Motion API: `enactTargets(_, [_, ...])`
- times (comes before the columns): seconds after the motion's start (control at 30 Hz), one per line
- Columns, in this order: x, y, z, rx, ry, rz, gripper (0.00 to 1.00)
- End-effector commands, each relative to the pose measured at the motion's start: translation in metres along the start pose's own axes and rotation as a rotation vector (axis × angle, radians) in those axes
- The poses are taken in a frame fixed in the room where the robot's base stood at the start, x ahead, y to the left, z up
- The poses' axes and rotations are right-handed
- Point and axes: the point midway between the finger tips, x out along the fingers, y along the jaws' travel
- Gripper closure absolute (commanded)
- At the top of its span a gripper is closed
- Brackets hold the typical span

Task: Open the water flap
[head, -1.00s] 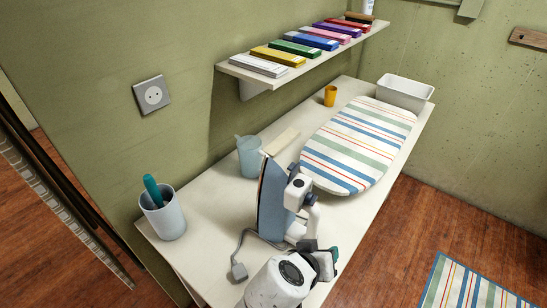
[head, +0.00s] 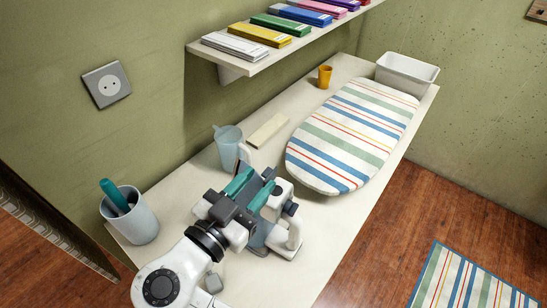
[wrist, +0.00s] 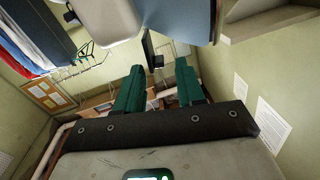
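The iron (head: 290,236) stands upright on the white table, with its white handle side to the right and its blue soleplate partly hidden by my gripper. In the wrist view the iron's white body and blue soleplate (wrist: 176,18) fill the top edge. I cannot make out the water flap in either view. My gripper (head: 255,184) is at the iron's upper left side, with its two teal fingers apart. In the wrist view the gripper (wrist: 159,82) also shows open fingers with nothing between them. A translucent blue jug (head: 229,146) stands just behind my gripper.
A striped ironing board (head: 350,137) lies right of the iron. A beige block (head: 268,131), an orange cup (head: 324,77) and a white bin (head: 407,77) stand farther back. A pale cup (head: 137,224) with a teal-handled tool is at left. A shelf (head: 241,67) overhangs the table's back.

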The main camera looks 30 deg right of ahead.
Motion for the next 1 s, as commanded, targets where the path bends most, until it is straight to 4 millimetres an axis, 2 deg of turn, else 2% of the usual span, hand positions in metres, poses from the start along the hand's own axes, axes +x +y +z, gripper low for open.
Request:
enactTargets(0.2, [0.038, 0.001, -0.002, -0.003, 0.000, 0.002, 0.62])
enactTargets(0.33, [0.052, 0.000, -0.001, -0.002, -0.001, 0.001, 0.62])
enactTargets(0.5, [0.060, 0.000, 0.000, -0.001, -0.002, -0.001, 0.62])
enactTargets(0.77, [0.061, 0.000, 0.001, -0.002, -0.002, -0.001, 0.62])
enactTargets(1.0, [0.060, 0.000, 0.001, -0.002, -0.002, -0.001, 0.85])
